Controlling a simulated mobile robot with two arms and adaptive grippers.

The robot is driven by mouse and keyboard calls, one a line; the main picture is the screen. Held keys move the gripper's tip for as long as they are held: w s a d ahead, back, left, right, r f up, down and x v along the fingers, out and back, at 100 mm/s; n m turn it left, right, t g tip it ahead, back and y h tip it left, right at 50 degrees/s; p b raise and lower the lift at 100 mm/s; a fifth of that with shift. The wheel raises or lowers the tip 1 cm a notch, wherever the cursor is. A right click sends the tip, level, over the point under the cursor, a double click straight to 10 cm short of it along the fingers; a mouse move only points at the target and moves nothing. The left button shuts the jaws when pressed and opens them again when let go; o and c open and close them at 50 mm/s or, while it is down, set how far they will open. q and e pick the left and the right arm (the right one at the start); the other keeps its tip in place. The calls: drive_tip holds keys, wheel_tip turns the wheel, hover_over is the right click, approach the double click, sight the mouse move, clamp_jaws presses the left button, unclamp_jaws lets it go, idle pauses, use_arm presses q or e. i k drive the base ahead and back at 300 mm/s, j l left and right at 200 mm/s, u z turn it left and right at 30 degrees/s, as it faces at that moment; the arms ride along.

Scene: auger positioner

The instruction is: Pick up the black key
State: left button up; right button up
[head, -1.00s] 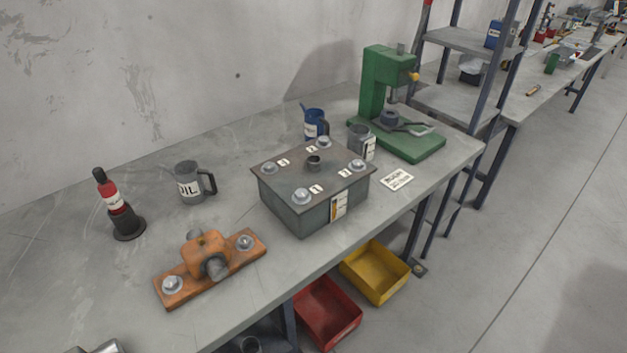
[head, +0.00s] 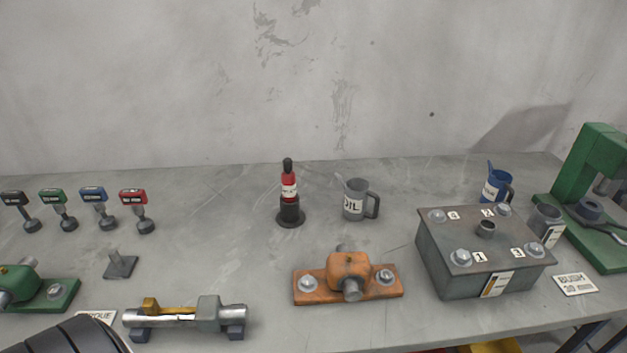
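The black key (head: 13,198) stands at the far left edge of the head view, upright with its black labelled handle on top and a dark round foot on the bench. It is the leftmost in a row of similar keys: a green key (head: 53,196), a blue key (head: 93,194) and a red key (head: 133,197). The keys stand apart from one another. Neither of my grippers shows in the head view. A dark curved ribbed part at the lower left is probably mine, but shows no fingers.
The grey bench holds an orange bearing block (head: 348,279), a numbered steel box (head: 480,258), an oil can (head: 356,200), a red bottle (head: 289,190), a shaft fixture (head: 186,317), a green block (head: 45,296) and a small grey post (head: 120,264). Bench between keys and bottle is clear.

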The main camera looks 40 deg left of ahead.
sight(18, 198)
drive_tip(key=u, duration=2.75)
drive_tip(key=i+j+z, duration=0.25)
drive_tip(key=j, duration=0.2)
drive_tip(key=i, duration=0.05)
